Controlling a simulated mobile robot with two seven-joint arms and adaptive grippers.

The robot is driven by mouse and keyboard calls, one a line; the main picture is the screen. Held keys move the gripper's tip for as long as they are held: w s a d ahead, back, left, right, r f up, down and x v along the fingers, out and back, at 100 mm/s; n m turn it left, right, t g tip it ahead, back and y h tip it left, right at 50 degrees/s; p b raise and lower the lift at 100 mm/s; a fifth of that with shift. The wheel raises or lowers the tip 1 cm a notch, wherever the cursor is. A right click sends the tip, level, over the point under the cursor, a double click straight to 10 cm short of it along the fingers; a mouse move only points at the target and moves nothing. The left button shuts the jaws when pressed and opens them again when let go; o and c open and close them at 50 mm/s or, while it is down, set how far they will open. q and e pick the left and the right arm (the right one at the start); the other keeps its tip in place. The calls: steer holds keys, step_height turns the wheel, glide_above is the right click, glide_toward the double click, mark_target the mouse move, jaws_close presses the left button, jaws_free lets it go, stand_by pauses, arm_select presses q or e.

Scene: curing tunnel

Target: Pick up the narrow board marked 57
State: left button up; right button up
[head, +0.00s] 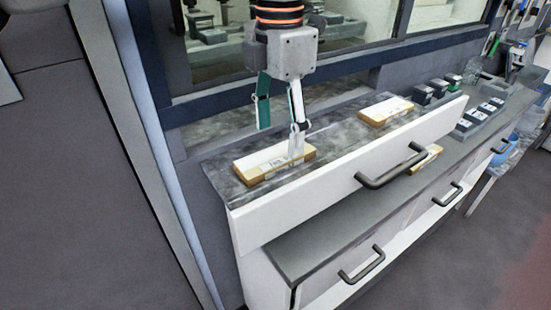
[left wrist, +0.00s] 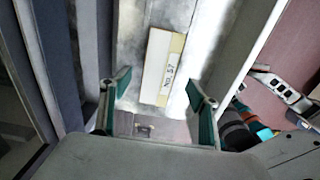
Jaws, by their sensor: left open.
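The narrow board marked 57 (left wrist: 158,65) is white on top with a yellowish edge, and its label reads "No. 57" in the left wrist view. It appears to be the nearer board (head: 262,166) lying flat in the open drawer in the head view, where its label is too small to read. My left gripper (head: 280,140) is open and empty above the drawer, pointing down. One fingertip overlaps the nearer board in the head view. In the left wrist view the open fingers (left wrist: 161,95) stand on either side of the board, apart from it. My right gripper cannot be made out.
A second board (head: 384,110) lies farther along the drawer. The drawer front (head: 330,190) has a dark handle and bounds the boards on one side; the dark window frame (head: 210,104) rises behind.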

mark_target(278, 154)
arm_select(q)
step_height(278, 154, down, 4)
steer(key=shift+f+b, duration=0.2)
steer(key=shift+b, duration=0.15)
steer(key=c, duration=1.2)
steer(key=shift+r, duration=0.15)
